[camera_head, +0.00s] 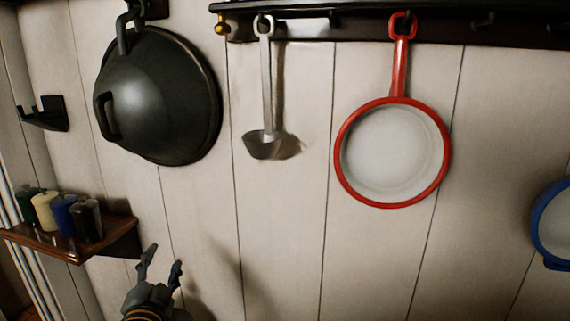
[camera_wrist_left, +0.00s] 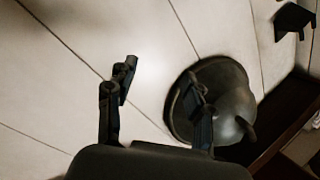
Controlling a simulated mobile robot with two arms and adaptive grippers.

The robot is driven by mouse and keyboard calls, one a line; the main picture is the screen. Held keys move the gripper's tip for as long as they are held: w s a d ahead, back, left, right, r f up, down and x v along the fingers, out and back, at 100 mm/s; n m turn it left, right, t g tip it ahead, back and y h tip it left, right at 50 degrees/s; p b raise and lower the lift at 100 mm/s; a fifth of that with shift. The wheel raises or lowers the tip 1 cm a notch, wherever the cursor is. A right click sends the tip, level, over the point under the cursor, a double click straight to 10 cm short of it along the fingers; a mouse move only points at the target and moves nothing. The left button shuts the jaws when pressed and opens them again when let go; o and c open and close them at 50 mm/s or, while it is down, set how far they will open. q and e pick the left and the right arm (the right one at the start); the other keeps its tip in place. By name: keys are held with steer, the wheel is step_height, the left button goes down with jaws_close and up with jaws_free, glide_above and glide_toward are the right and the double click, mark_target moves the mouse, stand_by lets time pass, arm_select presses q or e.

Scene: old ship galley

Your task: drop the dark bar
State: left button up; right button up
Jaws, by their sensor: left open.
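My left gripper (camera_head: 162,266) is at the bottom of the head view, in front of the white plank wall, below and right of the small shelf. Its two fingers are spread apart. In the left wrist view the same open fingers (camera_wrist_left: 160,85) show, with only the wall between them and nothing held. I cannot make out a loose dark bar in either view. My right gripper is not in view.
A dark wok (camera_head: 160,95), a ladle (camera_head: 266,90) and a red-rimmed pan (camera_head: 393,152) hang on the wall (camera_head: 280,230). A brown shelf (camera_head: 75,250) holds several small cylinders (camera_head: 64,214). A blue-rimmed pan (camera_head: 553,225) hangs at right.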

arm_select(q)
steer(key=s+d+f+n+g, duration=0.3)
steer(key=s+f+g, duration=0.5)
steer(key=s+f, duration=0.9)
steer(key=s+d+f+n+g+h, duration=0.15)
steer(key=s+f+g, duration=0.3)
steer(key=s, duration=0.45)
steer(key=s+d+f+n+g+h, duration=0.1)
steer(key=s+f+n+g, duration=0.15)
steer(key=s+f, duration=0.4)
steer(key=s+f+g, duration=0.1)
steer(key=s+f, duration=0.2)
steer(key=f, duration=2.1)
steer(key=s+a+f+m+g, duration=0.1)
steer(key=s+a+f, duration=0.1)
steer(key=s+f, duration=1.4)
steer(key=shift+s+a+f+g, duration=0.3)
steer(key=shift+s, duration=0.1)
